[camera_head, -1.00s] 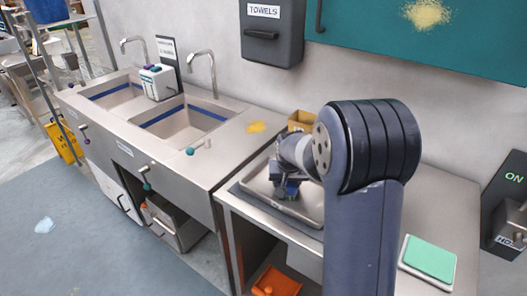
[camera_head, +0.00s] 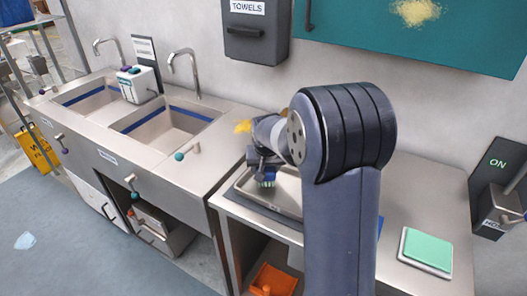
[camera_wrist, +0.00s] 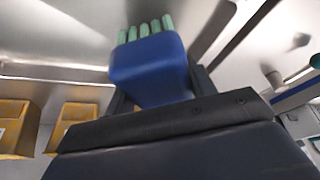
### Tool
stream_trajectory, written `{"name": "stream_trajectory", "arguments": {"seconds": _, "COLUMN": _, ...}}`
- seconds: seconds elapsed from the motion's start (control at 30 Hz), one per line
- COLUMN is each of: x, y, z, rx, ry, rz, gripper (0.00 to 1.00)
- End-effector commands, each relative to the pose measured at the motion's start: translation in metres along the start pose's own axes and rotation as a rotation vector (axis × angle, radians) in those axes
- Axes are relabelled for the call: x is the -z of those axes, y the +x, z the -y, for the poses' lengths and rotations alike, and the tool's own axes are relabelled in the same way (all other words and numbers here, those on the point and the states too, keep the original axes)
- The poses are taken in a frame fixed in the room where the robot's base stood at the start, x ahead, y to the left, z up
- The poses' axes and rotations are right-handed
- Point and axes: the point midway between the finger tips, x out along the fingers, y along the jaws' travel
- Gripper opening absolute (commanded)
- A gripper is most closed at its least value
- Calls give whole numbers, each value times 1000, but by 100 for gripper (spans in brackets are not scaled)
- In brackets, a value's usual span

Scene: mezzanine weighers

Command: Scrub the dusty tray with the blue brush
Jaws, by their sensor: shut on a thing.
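My gripper (camera_head: 264,168) is shut on the blue brush (camera_wrist: 150,65). The brush has a blue body and pale green bristles, which point toward the top of the wrist view. In the head view the brush (camera_head: 267,178) hangs bristles down over the left part of the metal tray (camera_head: 288,187). I cannot tell whether the bristles touch the tray. The tray lies on the steel counter, and my arm hides its right part. A shiny metal surface also fills the upper left of the wrist view. I cannot make out dust on the visible part of the tray.
Two sink basins (camera_head: 165,130) with taps stand to the left. A green pad (camera_head: 428,248) lies on the counter at right. A towel dispenser (camera_head: 257,35) and teal cabinet hang above. An orange bin (camera_head: 272,280) stands below. Yellow boxes (camera_wrist: 75,120) show in the wrist view.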

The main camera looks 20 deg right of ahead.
Motion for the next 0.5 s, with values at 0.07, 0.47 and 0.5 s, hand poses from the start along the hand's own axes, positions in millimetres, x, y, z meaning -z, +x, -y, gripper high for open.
{"name": "stream_trajectory", "arguments": {"seconds": 0.07, "x": 4, "y": -10, "z": 0, "rx": 0, "ry": 0, "rz": -1, "gripper": 31}}
{"name": "stream_trajectory", "arguments": {"seconds": 0.47, "x": 14, "y": -42, "z": -2, "rx": 1, "ry": -1, "rz": -2, "gripper": 31}}
{"name": "stream_trajectory", "arguments": {"seconds": 0.5, "x": 15, "y": -43, "z": -2, "rx": 1, "ry": -1, "rz": -2, "gripper": 31}}
